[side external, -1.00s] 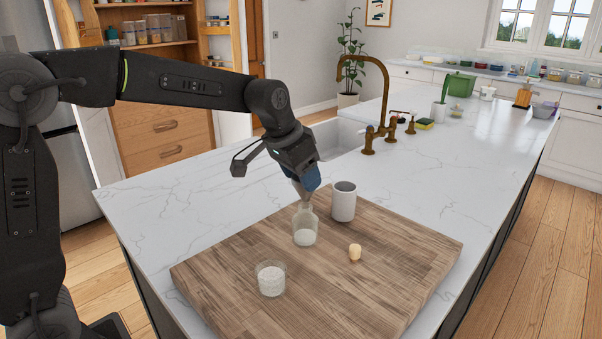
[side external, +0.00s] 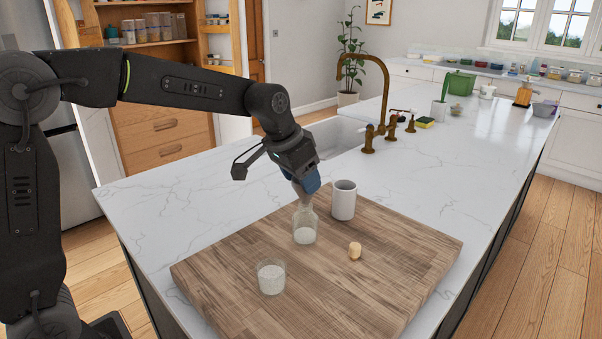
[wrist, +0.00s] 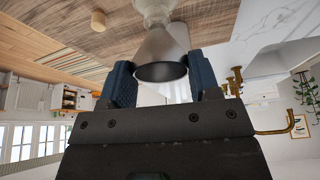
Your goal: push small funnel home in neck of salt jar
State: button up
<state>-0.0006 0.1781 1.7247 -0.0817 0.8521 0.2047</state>
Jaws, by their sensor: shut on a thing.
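The salt jar (side external: 304,229) is clear glass with white salt at the bottom and stands upright on the wooden board. My gripper (side external: 304,189) is right above its mouth. In the wrist view my gripper's blue fingers (wrist: 160,84) are shut on the small grey metal funnel (wrist: 162,52), one on each side of its wide rim. The funnel's narrow end points at the jar (wrist: 152,10) and meets its mouth. How deep the spout sits in the neck is hidden. In the side view the fingers mostly cover the funnel.
A white mug (side external: 343,201) stands close to the right of the jar. A glass of white salt (side external: 271,277) stands at the front left, and a cork (side external: 355,250) is to the right on the board (side external: 400,270). A brass tap (side external: 366,120) rises behind.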

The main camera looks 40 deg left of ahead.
jog(key=shift+f, duration=0.6)
jog(key=o, duration=1)
jog(key=v, duration=1.3)
jog(key=shift+s+r, duration=0.2)
jog(key=shift+r, duration=0.2)
jog(key=shift+a, duration=0.1)
jog(key=s+f+n, duration=0.1)
jog(key=s+f, duration=0.3)
jog(key=s, duration=0.7)
jog(key=shift+s+f+t, duration=0.15)
jog(key=shift+s+t, duration=0.2)
jog(key=shift+t, duration=0.05)
jog(key=shift+n+y, duration=0.3)
jog(key=shift+n, duration=0.1)
jog(key=s+f, duration=0.2)
jog(key=s, duration=0.1)
jog(key=s+f, duration=0.5)
jog(key=s, duration=0.1)
jog(key=shift+f, duration=0.4)
